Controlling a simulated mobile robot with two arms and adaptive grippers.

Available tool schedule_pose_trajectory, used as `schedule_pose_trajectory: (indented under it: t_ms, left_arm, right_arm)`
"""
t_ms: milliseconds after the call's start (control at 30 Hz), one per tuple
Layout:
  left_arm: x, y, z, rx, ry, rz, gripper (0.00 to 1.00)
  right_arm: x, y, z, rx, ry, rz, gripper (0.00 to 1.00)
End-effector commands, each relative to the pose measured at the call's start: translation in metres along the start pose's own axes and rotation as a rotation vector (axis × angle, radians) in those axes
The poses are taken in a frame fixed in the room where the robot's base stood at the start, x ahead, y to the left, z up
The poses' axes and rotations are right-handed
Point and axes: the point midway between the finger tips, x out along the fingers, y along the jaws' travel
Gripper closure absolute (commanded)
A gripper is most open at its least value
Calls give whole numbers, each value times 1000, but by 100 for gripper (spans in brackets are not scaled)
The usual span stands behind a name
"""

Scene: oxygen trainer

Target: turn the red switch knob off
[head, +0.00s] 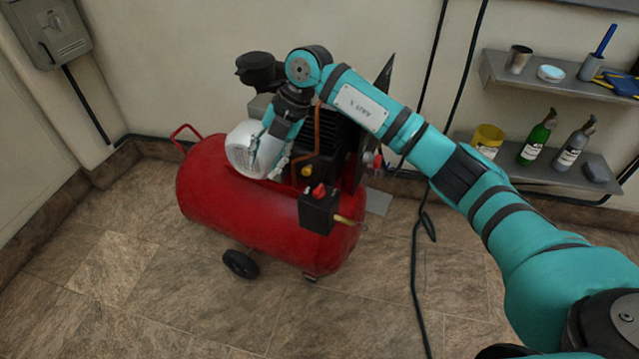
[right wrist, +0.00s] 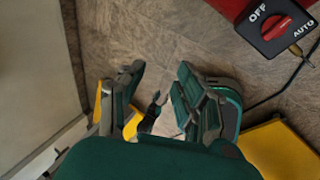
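The red switch knob (head: 319,190) sits on top of a black switch box (head: 319,213) at the front of the red compressor tank (head: 235,206). In the right wrist view the knob (right wrist: 277,27) is at the upper right, on the box face between the printed words OFF and AUTO. I cannot tell surely which word it points to. My right gripper (head: 267,160) points down over the tank, left of the knob and apart from it. In the right wrist view its fingers (right wrist: 158,78) are spread with nothing held between them. My left gripper is not in view.
The compressor's motor (head: 250,148) is close behind my right gripper. A brass fitting (head: 348,220) sticks out right of the switch box. Wall shelves (head: 555,85) with bottles stand at the right. A black cable (head: 414,270) runs over the tiled floor. The front floor is clear.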

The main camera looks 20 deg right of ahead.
Motion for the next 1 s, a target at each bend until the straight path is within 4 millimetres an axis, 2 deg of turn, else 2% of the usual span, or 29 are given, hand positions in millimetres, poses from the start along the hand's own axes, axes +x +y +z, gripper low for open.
schedule_pose_trajectory:
  t_ms: [33,100,200,333,433,567,1000]
  left_arm:
    - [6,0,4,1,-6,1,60]
    - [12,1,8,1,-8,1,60]
    - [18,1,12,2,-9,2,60]
    - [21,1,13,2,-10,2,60]
    - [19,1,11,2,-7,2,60]
    - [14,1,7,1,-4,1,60]
    - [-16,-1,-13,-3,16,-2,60]
  right_arm:
    - [-21,-17,21,52,-68,-107,65]
    - [-45,-40,41,126,-140,-232,65]
    - [-72,-61,56,207,-210,-345,65]
    - [-84,-73,63,254,-244,-405,65]
    - [-77,-78,64,258,-244,-410,65]
    - [-56,-88,67,255,-241,-410,65]
    - [30,-126,84,253,-239,-407,65]
